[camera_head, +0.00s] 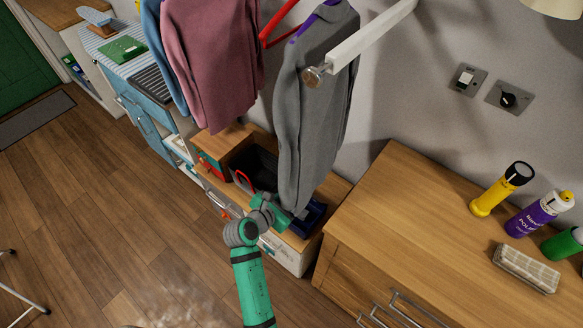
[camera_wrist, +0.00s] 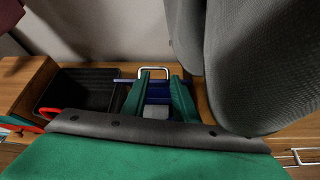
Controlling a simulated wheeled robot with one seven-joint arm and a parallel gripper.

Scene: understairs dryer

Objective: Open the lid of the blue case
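The blue case (camera_head: 312,218) is a dark blue box on the low wooden unit, partly hidden by my gripper and the hanging grey garment. In the wrist view the blue case (camera_wrist: 158,91) shows between and beyond my fingers, with a silver loop handle (camera_wrist: 155,70) at its far side and a grey patch nearer. My gripper (camera_wrist: 160,80) has its two green fingers apart, pointing at the case. In the head view my gripper (camera_head: 286,220) is at the case's left side. I cannot tell whether the fingers touch the case.
A black open bin (camera_wrist: 77,92) stands left of the case, with a red handle (camera_head: 242,180) near it. The grey garment (camera_head: 318,95) hangs close over the case. A wooden drawer unit (camera_head: 400,215) stands to the right, with bottles on top. Open floor (camera_head: 130,210) lies left.

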